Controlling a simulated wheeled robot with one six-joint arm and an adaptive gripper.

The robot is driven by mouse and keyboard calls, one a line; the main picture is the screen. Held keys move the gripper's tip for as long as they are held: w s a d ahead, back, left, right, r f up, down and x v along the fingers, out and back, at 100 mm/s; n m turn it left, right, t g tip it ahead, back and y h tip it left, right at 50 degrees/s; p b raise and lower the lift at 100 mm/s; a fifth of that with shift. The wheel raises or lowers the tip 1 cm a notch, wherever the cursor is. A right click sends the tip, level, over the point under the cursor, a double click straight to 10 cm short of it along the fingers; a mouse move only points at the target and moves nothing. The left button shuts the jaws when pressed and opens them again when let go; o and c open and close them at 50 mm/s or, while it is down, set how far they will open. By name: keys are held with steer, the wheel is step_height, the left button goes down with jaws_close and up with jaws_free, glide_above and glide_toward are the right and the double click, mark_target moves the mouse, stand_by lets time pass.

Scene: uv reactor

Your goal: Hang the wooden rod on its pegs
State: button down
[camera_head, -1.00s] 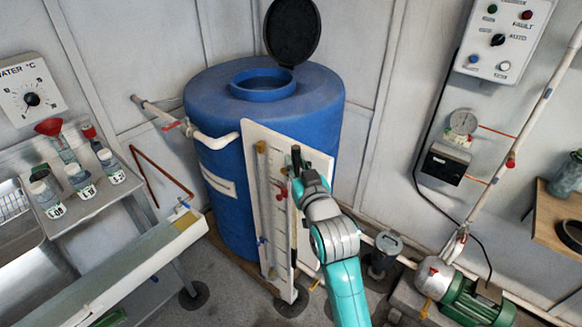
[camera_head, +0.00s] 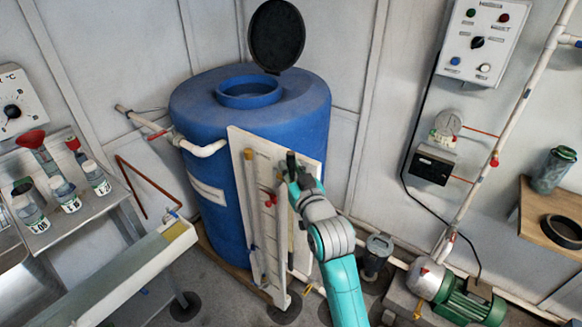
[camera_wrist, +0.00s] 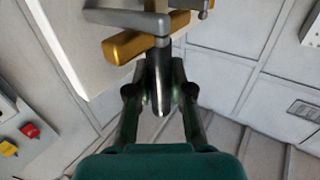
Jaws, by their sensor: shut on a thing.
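A white upright board (camera_head: 238,145) leans in front of the blue tank, with a pale vertical tube (camera_head: 255,215) and small red and blue fittings on it. My gripper (camera_head: 292,172) is at the board's upper right part, and in the wrist view (camera_wrist: 158,95) its two fingers are shut on a dark slender rod (camera_wrist: 159,75). I take this for the wooden rod, though its wood does not show clearly. Just beyond the fingertips are a golden-brown bar (camera_wrist: 132,44) and a grey metal bracket (camera_wrist: 125,18). Whether the rod touches them I cannot tell.
The blue tank (camera_head: 215,105) with its open black lid (camera_head: 276,38) stands behind the board. A bench with bottles (camera_head: 65,190) and a long trough (camera_head: 120,268) are at left. A green pump (camera_head: 470,303) and a wooden shelf (camera_head: 545,235) are at right.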

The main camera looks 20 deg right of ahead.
steer(key=c, duration=1)
jaws_free()
steer(key=shift+o, duration=0.2)
steer(key=shift+s, duration=0.15)
steer(key=s, duration=1.2)
steer(key=s+f+g, duration=0.1)
steer(key=s+f, duration=0.8)
steer(key=s, duration=0.5)
steer(key=s+f+g, duration=0.1)
steer(key=s+f, duration=0.8)
steer(key=s, duration=0.6)
steer(key=s+r+g, duration=0.1)
steer(key=s, duration=1.1)
steer(key=shift+h, duration=0.3)
